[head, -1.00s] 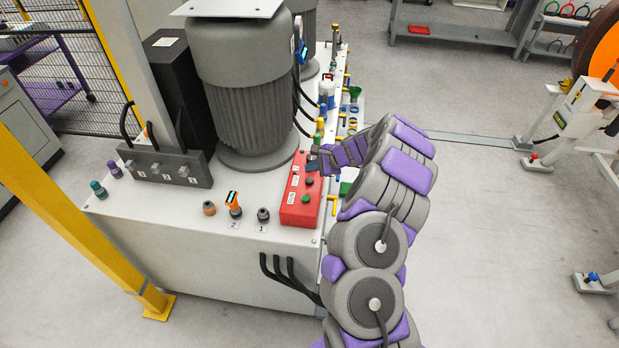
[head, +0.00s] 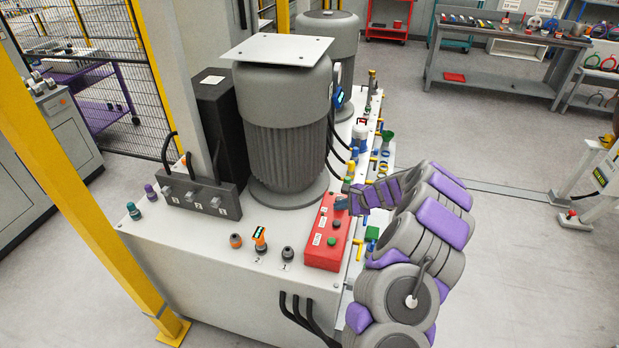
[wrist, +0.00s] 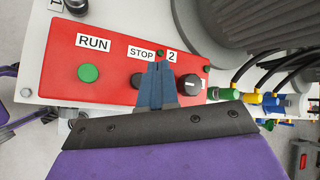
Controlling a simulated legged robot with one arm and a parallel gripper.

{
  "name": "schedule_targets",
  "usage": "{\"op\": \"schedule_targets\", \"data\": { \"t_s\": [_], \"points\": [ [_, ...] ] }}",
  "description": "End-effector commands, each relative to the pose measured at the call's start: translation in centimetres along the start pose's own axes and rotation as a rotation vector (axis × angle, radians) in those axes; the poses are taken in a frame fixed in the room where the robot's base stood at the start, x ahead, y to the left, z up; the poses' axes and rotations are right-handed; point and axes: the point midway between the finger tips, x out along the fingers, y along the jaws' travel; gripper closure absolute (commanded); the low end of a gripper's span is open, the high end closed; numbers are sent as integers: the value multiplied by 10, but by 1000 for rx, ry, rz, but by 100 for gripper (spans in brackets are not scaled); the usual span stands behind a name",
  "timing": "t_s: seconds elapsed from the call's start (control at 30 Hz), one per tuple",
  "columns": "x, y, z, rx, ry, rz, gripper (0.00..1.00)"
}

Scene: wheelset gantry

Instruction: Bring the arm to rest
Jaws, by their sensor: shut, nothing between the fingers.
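My gripper (head: 342,203) is at the right side of the red control box (head: 322,250), on top of the white machine cabinet (head: 217,250). In the wrist view my gripper (wrist: 158,72) is shut and empty, its fingertips in front of the red box (wrist: 60,75). The box bears a green button (wrist: 89,73), dark knobs, and labels reading RUN, STOP and 2. The fingers partly cover the dark knobs. I cannot tell whether the fingertips touch the box. My arm is folded at the right of the cabinet in the head view.
A large grey motor (head: 287,130) stands behind the box. Valves and coloured fittings line the cabinet's right edge. A yellow post (head: 80,170) stands at the left. A workbench (head: 505,55) stands at the back right. The floor (head: 540,290) to the right is clear.

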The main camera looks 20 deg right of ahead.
Motion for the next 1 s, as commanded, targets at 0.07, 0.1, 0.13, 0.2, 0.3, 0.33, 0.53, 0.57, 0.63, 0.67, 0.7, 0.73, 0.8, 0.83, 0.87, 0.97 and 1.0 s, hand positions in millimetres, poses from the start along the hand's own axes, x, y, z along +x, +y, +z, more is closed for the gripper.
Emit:
{"op": "schedule_targets", "data": {
  "t_s": [0.07, 0.1, 0.13, 0.2, 0.3, 0.33, 0.53, 0.57, 0.63, 0.67, 0.7, 0.73, 0.8, 0.83, 0.87, 0.97, 1.0],
  "points": [
    [0, 0, 0, 0, 0, 0, 100],
    [0, 0, 2, -3, -2, 1, 100],
    [0, -1, 4, -7, -5, 2, 100],
    [-2, -2, 17, -32, -20, 10, 100],
    [-6, -4, 55, -104, -64, 36, 100],
    [-8, -4, 72, -136, -82, 47, 100],
    [-34, 12, 182, -382, -201, 145, 100],
    [-39, 17, 195, -419, -214, 160, 100],
    [-52, 28, 226, -508, -243, 197, 100],
    [-58, 35, 238, -543, -256, 214, 100],
    [-65, 44, 254, -593, -272, 239, 100],
    [-72, 50, 265, -631, -281, 255, 100],
    [-87, 68, 287, -714, -302, 298, 100],
    [-94, 76, 296, -750, -308, 315, 100],
    [-100, 84, 304, -786, -313, 333, 100],
    [-124, 112, 326, -901, -326, 395, 100],
    [-132, 125, 332, -944, -331, 425, 100]
  ]
}}
